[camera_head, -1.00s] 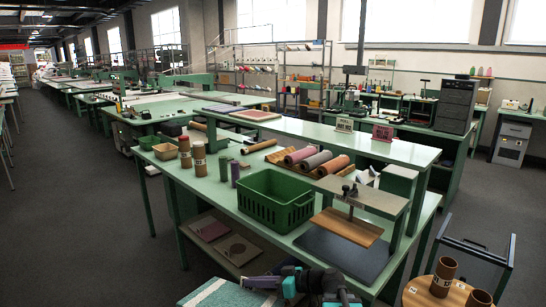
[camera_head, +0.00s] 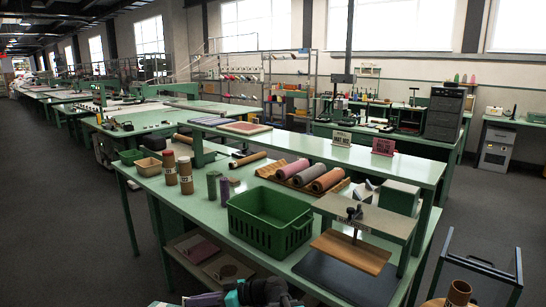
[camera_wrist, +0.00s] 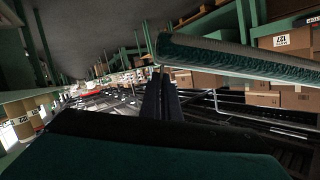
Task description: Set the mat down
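The mat is teal with a pale stripe. Only a sliver of it (camera_head: 160,304) shows at the bottom edge of the head view. In the wrist view a long teal strip with a grey top face, which looks like the mat (camera_wrist: 240,58), runs right from the fingertips. My gripper (camera_wrist: 160,70) has its two dark fingers close together at the near end of that strip and seems shut on it. In the head view its purple fingers (camera_head: 205,299) show low, in front of the bench. A broad dark teal surface fills the bottom of the wrist view; I cannot tell what it is.
The green bench (camera_head: 205,215) carries a green basket (camera_head: 268,222), several rolls (camera_head: 308,177), brown tubes (camera_head: 178,172), a clamp stand (camera_head: 365,218) and a dark board (camera_head: 345,278). A round stand with a tube (camera_head: 458,293) is at lower right. Floor at left (camera_head: 65,220) is clear.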

